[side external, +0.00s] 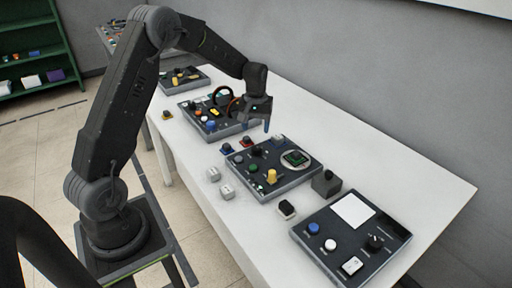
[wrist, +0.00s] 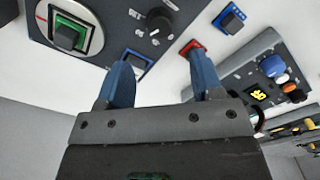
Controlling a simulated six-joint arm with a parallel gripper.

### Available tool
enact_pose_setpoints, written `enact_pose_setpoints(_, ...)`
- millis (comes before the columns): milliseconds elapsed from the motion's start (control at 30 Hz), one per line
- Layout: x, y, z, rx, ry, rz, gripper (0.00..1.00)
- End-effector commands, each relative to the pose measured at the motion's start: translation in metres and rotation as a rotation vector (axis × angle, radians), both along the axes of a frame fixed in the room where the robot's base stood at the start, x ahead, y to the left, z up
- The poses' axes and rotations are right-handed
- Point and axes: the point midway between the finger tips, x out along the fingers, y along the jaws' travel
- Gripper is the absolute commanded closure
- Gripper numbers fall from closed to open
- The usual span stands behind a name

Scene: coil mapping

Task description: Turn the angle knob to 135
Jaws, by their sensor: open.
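The middle dark panel (side external: 280,185) carries a round pale dial with a green square and a black block on it (side external: 295,158); this dial also shows at upper left in the wrist view (wrist: 68,35). A black knob with scale marks around it (wrist: 157,20) sits on the same panel. No label is readable, so I cannot tell which is the angle knob. My gripper (side external: 258,119) hangs above the table between the middle and far panels. Its blue fingers are apart and empty in the wrist view (wrist: 162,80), touching no knob.
Small red (wrist: 192,46) and blue (wrist: 229,18) pieces lie on the table. A near panel (side external: 325,262) has a black knob (side external: 375,242).

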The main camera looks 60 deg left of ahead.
Motion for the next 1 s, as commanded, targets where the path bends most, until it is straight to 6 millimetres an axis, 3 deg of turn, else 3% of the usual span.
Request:
enact_pose_setpoints(200, -0.001, -0.001, -0.046, -0.001, 0.004, -0.001, 0.4)
enact_pose_setpoints(400, 0.0, 0.0, -0.075, 0.0, 0.001, -0.001, 0.4)
enact_pose_setpoints(600, 0.0, 0.0, -0.087, 0.001, 0.0, -0.001, 0.4)
enact_pose_setpoints(867, 0.0, 0.0, -0.087, 0.001, -0.001, -0.001, 0.4)
enact_pose_setpoints(1000, 0.0, 0.0, -0.087, 0.001, -0.001, -0.001, 0.52)
